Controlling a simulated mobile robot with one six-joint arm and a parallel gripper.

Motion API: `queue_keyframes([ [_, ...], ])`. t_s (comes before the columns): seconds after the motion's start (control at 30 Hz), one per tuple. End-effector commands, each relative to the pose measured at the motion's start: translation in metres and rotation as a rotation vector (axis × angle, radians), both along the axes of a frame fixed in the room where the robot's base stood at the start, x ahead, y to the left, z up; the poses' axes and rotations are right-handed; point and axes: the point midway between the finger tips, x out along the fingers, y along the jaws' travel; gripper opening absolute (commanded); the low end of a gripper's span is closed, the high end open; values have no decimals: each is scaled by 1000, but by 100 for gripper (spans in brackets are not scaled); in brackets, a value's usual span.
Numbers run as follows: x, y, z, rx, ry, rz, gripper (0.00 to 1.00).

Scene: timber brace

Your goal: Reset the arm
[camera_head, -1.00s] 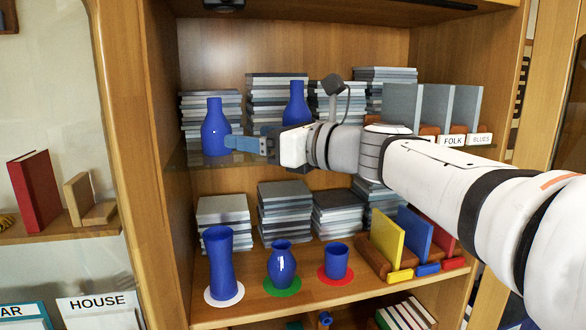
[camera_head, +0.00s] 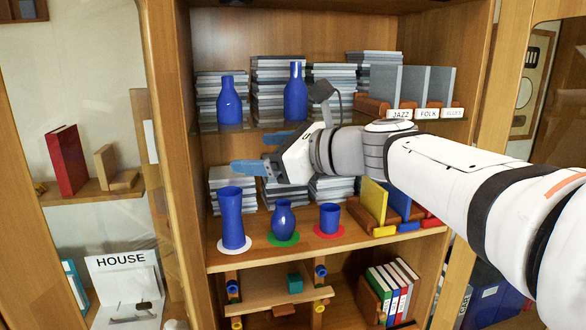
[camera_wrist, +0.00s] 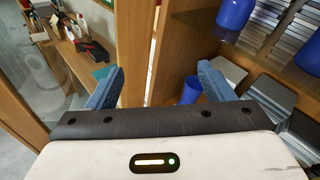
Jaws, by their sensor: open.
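My gripper (camera_head: 262,152) is open and empty, its two blue fingers apart in front of the shelf unit. In the camera_head view it is above the blue vases on the middle shelf and just below the upper shelf's edge. In the wrist view the fingers of my gripper (camera_wrist: 160,88) are spread wide with nothing between them but a cabinet post (camera_wrist: 143,60) behind. My arm reaches in from the right and hides part of the grey book stacks.
Two blue bottles (camera_head: 229,101) (camera_head: 295,92) stand on the upper shelf. A tall vase (camera_head: 231,218), a small vase (camera_head: 283,219) and a blue cup (camera_head: 329,218) stand on white, green and red discs below. A wooden rack (camera_head: 275,289) with a teal block (camera_head: 295,283) sits lower.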

Motion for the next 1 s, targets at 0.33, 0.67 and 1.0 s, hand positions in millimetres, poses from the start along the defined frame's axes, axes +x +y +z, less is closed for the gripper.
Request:
queue_keyframes([
  [0.33,-36,-34,-98,-528,-229,132,75],
  [0.67,-118,-131,-244,-1348,-581,726,75],
  [1.0,-169,-198,-300,-1673,-758,1298,75],
])
